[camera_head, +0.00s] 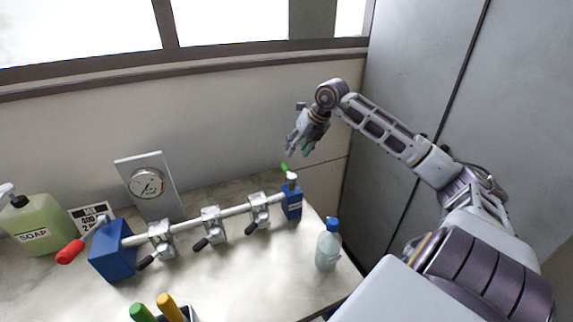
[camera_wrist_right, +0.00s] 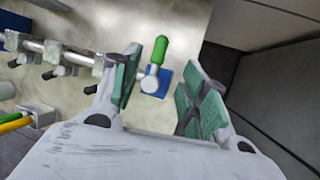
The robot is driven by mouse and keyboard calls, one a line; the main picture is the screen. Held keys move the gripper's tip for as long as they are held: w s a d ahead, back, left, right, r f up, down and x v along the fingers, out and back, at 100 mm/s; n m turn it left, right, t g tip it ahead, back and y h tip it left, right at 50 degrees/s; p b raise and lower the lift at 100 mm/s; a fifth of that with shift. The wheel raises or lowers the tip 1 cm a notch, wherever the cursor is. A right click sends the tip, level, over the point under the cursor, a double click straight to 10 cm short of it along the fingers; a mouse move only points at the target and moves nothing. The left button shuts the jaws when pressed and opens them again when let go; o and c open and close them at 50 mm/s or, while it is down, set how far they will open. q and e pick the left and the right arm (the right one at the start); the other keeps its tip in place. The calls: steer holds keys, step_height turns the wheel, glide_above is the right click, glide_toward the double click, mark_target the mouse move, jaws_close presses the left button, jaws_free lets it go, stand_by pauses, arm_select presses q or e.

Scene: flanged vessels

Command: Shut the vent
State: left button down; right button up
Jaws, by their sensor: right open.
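A steel pipe (camera_head: 190,222) runs between two blue end blocks on the bench. The right block (camera_head: 291,203) carries a small valve with a green handle (camera_head: 284,168). In the right wrist view the green handle (camera_wrist_right: 161,49) points up the picture from a white hub (camera_wrist_right: 150,84) over the blue block (camera_wrist_right: 164,76). The left block (camera_head: 112,252) carries a red handle (camera_head: 71,251). No label tells which one is the vent. My right gripper (camera_head: 300,150) is open and empty above the green handle. Its green pads (camera_wrist_right: 164,88) lie either side of the hub in the wrist view, apart from it.
Several clamps with black-tipped levers (camera_head: 208,240) hold the pipe. A blue-capped bottle (camera_head: 328,248) stands right of the pipe, a soap bottle (camera_head: 38,226) far left. Grey panels (camera_head: 400,60) bound the right side.

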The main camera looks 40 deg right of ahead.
mark_target(286, 166)
steer(key=shift+p+x, duration=1.05)
steer(key=shift+x, duration=4.1)
jaws_close()
